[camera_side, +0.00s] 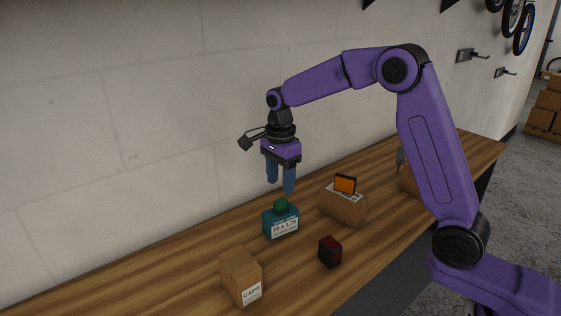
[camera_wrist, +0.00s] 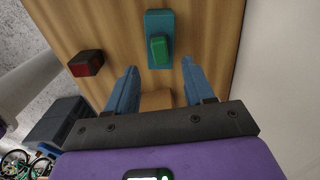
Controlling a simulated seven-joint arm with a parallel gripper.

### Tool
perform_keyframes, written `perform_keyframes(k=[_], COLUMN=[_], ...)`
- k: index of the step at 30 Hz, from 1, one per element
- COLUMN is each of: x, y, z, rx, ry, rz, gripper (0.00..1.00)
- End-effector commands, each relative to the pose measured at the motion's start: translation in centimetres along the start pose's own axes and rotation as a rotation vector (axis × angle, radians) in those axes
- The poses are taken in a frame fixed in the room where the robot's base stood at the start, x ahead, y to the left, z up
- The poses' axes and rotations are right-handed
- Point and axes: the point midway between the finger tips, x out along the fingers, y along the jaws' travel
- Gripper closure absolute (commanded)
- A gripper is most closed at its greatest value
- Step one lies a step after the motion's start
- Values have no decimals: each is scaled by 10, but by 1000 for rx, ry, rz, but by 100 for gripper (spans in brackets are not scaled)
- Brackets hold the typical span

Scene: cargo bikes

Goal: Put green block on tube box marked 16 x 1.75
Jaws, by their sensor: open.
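The green block (camera_side: 281,204) rests on top of the teal tube box (camera_side: 280,222), whose white label reads 16 x 1.75. In the wrist view the green block (camera_wrist: 159,47) lies on the teal box (camera_wrist: 158,18), a little askew to it. My gripper (camera_side: 281,187) is above the block, fingers pointing down, open and empty. In the wrist view my gripper's two blue fingers (camera_wrist: 158,74) are spread apart, with the block beyond them and nothing between them touching.
A cardboard box marked CAPS (camera_side: 240,274) stands at the front left. A dark red and black box (camera_side: 330,252) stands to the right of the tube box. A brown carton (camera_side: 343,207) with an orange item (camera_side: 345,184) on top stands behind. The wall (camera_side: 130,130) runs along the table.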

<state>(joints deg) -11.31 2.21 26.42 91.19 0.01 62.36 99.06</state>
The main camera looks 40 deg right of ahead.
Motion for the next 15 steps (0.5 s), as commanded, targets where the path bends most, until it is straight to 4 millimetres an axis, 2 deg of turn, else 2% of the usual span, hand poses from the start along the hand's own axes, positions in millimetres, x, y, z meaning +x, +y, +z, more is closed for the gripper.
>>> perform_keyframes(k=[1,6,10,15], x=[-11,-38,-49,-54], y=[0,0,0,0], z=[0,0,0,0], rx=[0,0,0,0], ry=[-1,0,0,0], rz=[-5,-3,-1,1], gripper=[47,47,47,47])
